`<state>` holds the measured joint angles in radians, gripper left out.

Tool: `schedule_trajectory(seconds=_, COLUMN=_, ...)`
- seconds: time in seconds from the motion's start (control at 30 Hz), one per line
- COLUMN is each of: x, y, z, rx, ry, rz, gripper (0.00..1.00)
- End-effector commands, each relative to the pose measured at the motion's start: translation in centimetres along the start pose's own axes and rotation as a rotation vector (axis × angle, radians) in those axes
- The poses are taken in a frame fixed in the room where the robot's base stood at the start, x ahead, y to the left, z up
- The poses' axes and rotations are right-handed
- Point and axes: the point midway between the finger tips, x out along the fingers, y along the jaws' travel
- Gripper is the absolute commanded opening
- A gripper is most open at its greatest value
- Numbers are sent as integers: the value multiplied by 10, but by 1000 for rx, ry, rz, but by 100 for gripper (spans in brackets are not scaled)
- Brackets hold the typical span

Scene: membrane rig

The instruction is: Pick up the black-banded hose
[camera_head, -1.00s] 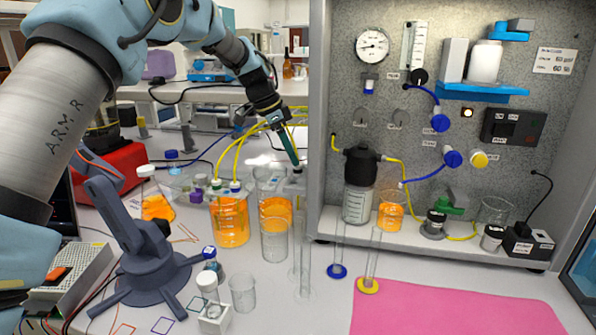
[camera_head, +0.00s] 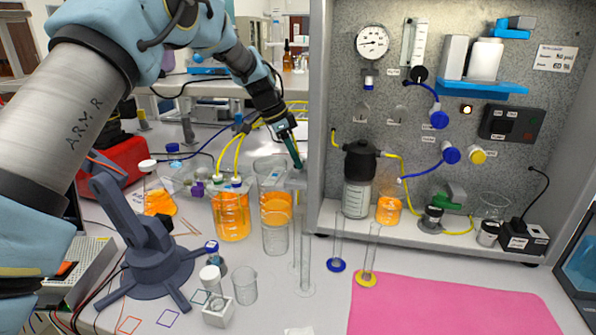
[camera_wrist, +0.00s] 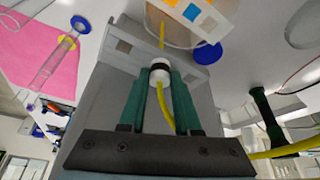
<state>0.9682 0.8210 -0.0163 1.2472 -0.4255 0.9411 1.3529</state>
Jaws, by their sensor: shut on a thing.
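The black-banded hose (camera_wrist: 166,108) is yellow, with a white end fitting that carries a black band. In the wrist view its fitting sits between the green fingertips of my gripper (camera_wrist: 160,78), which is shut on it. The yellow tube curves down between the fingers and out to the right. In the head view my gripper (camera_head: 298,162) points down near the rig's left edge, above and behind the tall glassware. The fitting is too small to make out there.
The rig cabinet (camera_head: 316,130) stands just right of my gripper. An orange-filled bottle (camera_head: 232,218) with yellow tubes, a tall beaker (camera_head: 275,235) and thin cylinders (camera_head: 305,262) crowd the bench below.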

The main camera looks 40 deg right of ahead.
Motion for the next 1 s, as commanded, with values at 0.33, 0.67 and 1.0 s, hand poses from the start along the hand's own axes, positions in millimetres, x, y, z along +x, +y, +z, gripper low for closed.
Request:
schedule_trajectory(seconds=0.33, x=0, y=0, z=0, rx=0, ry=0, rz=0, gripper=0)
schedule_trajectory(seconds=0.67, x=-2, y=0, z=-1, rx=0, ry=1, rz=0, gripper=0)
schedule_trajectory(seconds=1.0, x=-35, y=-1, z=-15, rx=2, ry=3, rz=-5, gripper=0)
